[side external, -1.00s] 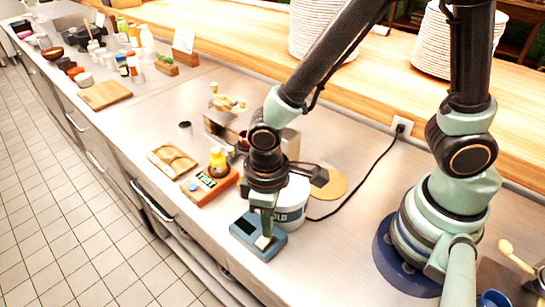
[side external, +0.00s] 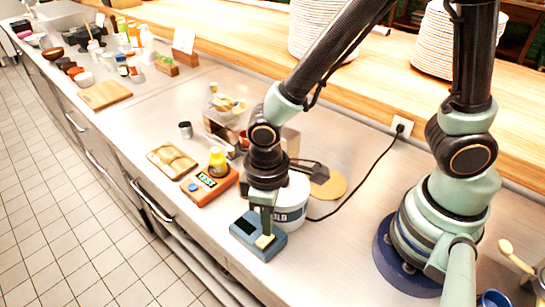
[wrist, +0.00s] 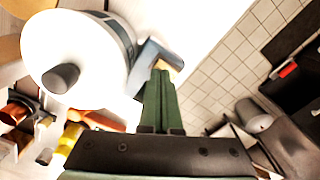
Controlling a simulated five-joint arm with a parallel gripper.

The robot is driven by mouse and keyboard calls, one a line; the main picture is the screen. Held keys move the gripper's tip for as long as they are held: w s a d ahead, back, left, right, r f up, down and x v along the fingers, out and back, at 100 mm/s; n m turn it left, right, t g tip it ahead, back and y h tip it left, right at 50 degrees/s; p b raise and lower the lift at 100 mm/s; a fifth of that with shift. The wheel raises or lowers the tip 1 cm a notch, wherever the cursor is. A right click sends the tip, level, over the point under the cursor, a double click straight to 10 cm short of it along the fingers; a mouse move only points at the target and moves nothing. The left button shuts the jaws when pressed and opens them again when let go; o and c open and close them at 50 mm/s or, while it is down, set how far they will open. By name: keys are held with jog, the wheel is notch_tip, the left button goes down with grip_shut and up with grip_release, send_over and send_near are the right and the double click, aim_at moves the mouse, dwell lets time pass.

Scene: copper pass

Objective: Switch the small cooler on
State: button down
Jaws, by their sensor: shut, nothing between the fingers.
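The small cooler is a white tub (side external: 291,213) with a grey band and partly readable lettering, standing on the steel counter. A blue-grey box (side external: 246,235) with a dark panel sits against its front, and a cream switch piece (side external: 264,243) is on the box's right part. My gripper (side external: 267,233) points down with its green fingers together and empty, the tips at or just above the cream piece. Contact is unclear. In the wrist view the shut fingers (wrist: 161,75) reach the cream piece, partly hiding it; the blue box (wrist: 149,52) lies beside the white tub (wrist: 75,50).
A wooden board (side external: 162,156) and metal cup (side external: 186,130) lie farther left. A black cord (side external: 365,180) runs to a wall socket (side external: 402,126). Counter right of the box is clear.

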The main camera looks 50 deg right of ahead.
jog(key=shift+r, duration=2.8)
jog(key=w+d+r+m+t, duration=0.2)
jog(key=d+r+m, duration=0.1)
jog(key=d+r, duration=0.4)
jog(key=w+d+r+m+t, duration=0.2)
jog(key=d+r, duration=0.4)
jog(key=d, duration=0.4)
jog(key=shift+d+r+m+t, duration=0.4)
jog(key=shift+m+t, duration=0.1)
jog(key=shift+t, duration=0.3)
jog(key=shift+w+a, duration=0.1)
